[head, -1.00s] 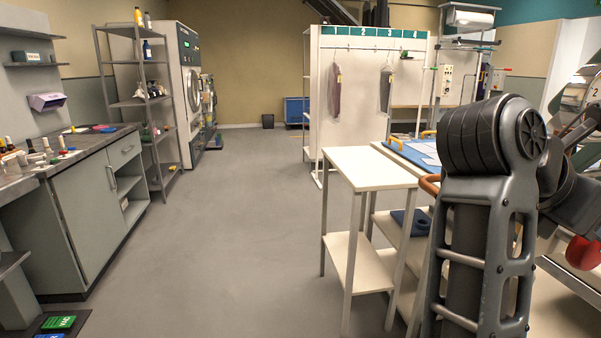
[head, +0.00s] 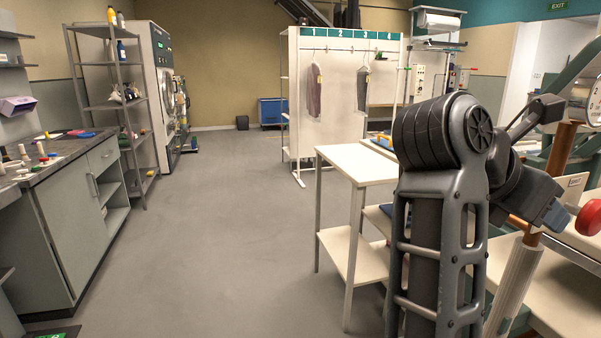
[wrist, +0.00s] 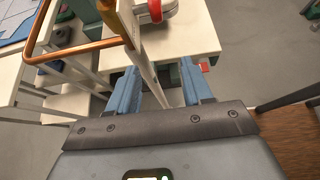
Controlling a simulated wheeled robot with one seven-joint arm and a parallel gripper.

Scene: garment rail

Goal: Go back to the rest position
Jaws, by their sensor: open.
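My gripper (wrist: 157,92) shows in the wrist view with its two blue fingers spread apart. Nothing is held between them; a white post and a white tabletop show beyond the gap. In the head view my arm is bent at the right, and the blue end of my gripper (head: 556,215) points to the right, close to a red round part (head: 588,217) and a post. I cannot tell in the head view whether it touches them. The red part also shows at the top of the wrist view (wrist: 160,10).
A white side table (head: 357,163) stands just left of my arm. The garment rail (head: 330,50) with two hanging garments stands at the back. A grey counter (head: 75,200) and a metal shelf (head: 112,105) line the left. The grey floor (head: 215,230) in the middle is clear.

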